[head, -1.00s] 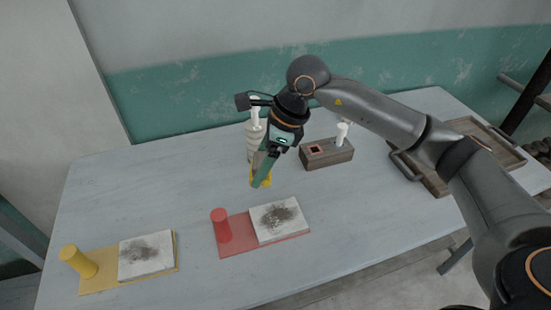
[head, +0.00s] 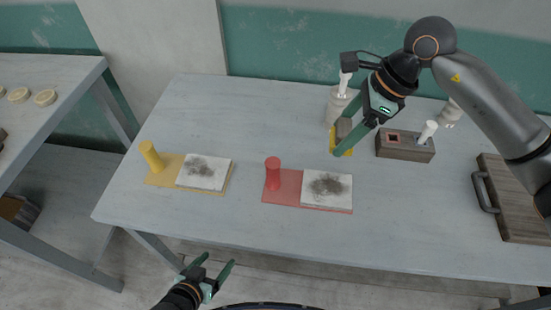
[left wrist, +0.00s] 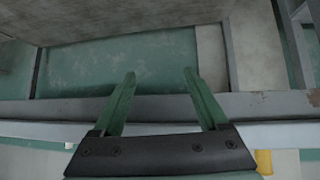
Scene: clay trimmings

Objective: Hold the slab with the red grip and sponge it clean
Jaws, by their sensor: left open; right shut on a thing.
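The red grip (head: 273,173) is an upright post on a red board (head: 283,196). A pale slab (head: 342,195) with a dark smudge lies on that board, right of the grip. My right gripper (head: 352,140) is shut on a yellow sponge (head: 338,151) with a grey-brown back, behind the red board; its fingers partly hide the sponge. My left gripper (head: 218,262) is open and empty, in front of the table's near edge and apart from the grip. Its two fingers also show in the left wrist view (left wrist: 158,85), with nothing between them.
A yellow grip (head: 151,157) and a second smudged slab (head: 212,182) stand on a yellow board to the left. A pale bottle (head: 335,104), a wooden block (head: 404,150) and a wooden tray (head: 515,205) are behind and right. The table's (head: 200,235) front strip is clear.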

